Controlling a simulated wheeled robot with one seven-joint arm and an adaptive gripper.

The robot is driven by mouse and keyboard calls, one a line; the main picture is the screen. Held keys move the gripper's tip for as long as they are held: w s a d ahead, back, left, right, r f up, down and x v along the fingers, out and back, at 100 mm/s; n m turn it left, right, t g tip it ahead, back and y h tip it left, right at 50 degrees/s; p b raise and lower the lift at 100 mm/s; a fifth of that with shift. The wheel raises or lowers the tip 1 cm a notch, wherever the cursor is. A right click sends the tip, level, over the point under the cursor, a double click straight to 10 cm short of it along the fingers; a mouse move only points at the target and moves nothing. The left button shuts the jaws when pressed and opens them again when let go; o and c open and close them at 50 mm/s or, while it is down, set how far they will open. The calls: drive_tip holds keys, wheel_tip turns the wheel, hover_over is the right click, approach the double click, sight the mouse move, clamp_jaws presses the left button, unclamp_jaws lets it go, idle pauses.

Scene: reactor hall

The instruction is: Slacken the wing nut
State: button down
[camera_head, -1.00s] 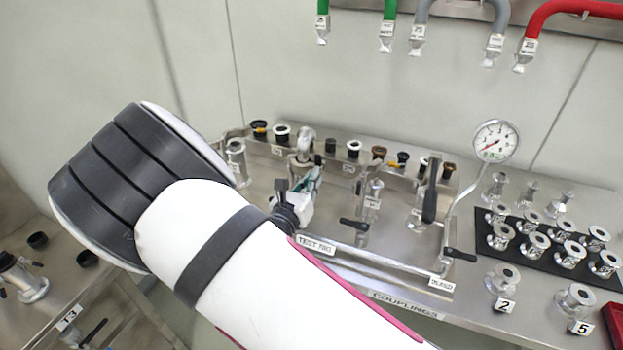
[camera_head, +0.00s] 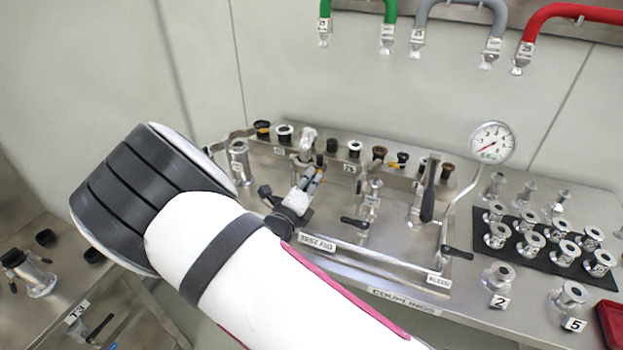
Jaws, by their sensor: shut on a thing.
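My gripper (camera_head: 315,174) is small in the view beyond my white arm, at the left part of the test rig (camera_head: 342,262). Its fingers look closed and point up and away, at the base of a steel clamped fitting (camera_head: 307,142). The wing nut is too small and too covered by the fingers to make out; the fingers are shut at the place where it would sit on the fitting.
A lever handle (camera_head: 428,195) and a pressure gauge (camera_head: 492,143) stand right of my gripper. A row of caps runs along the back rail. Steel couplings (camera_head: 531,243) stand on a black mat at the right. Hoses (camera_head: 570,12) hang above.

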drive_tip(key=shift+w+a+n, duration=0.1)
drive_tip(key=shift+n, duration=1.1)
drive_tip(key=c, duration=1.8)
unclamp_jaws()
drive_tip(key=shift+f, duration=0.1)
drive_tip(key=v, duration=1.2)
